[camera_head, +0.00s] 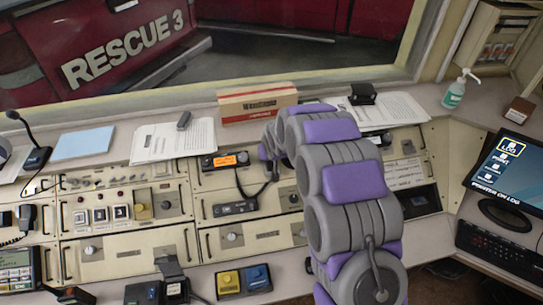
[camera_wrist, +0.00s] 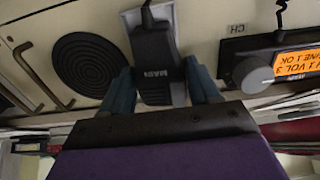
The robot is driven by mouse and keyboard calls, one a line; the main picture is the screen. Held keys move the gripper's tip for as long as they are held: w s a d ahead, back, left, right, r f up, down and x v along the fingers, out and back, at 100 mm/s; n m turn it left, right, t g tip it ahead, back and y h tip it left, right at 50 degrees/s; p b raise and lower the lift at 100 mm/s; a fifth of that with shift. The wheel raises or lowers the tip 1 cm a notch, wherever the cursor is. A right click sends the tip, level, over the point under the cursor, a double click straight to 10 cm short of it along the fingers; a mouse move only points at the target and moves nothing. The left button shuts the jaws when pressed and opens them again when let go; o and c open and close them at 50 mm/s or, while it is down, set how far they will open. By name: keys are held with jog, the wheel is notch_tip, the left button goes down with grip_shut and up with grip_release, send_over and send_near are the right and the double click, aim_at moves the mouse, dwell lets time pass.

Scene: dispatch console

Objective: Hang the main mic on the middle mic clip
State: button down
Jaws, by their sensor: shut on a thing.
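My gripper (camera_wrist: 162,84) is shut on the main mic (camera_wrist: 155,52), a black hand mic with a "MAIN" label. The label reads upside down in the wrist view. The two blue fingers press its sides, and a dark cord leaves its far end. A pale grey plate (camera_wrist: 130,18) shows behind the mic, close to the panel; I cannot tell whether it is the middle mic clip or whether the mic touches it. In the head view my arm hides most of the gripper, and a cord hangs near it.
A radio with an orange display (camera_head: 225,160) is beside the gripper; its display also shows in the wrist view (camera_wrist: 297,64). A round speaker grille (camera_wrist: 90,72) is on the other side. A cardboard box (camera_head: 257,101) and papers (camera_head: 172,141) lie on the ledge above.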

jog(key=shift+s+d+f, duration=0.2)
jog(key=shift+s+f, duration=0.1)
jog(key=shift+f, duration=0.4)
jog(key=c, duration=0.6)
grip_release()
jog(key=shift+w+f, duration=0.1)
jog(key=shift+f, duration=0.1)
jog(key=o, duration=0.4)
jog(key=shift+w+a+r, duration=0.15)
jog(key=shift+w+a, duration=0.05)
jog(key=shift+a, duration=0.05)
jog(key=shift+o, duration=0.2)
jog(key=shift+w+d, duration=0.1)
jog(key=shift+r, duration=0.3)
jog(key=p+v, duration=0.2)
jog(key=v, duration=1.4)
jog(key=shift+s+r, duration=0.3)
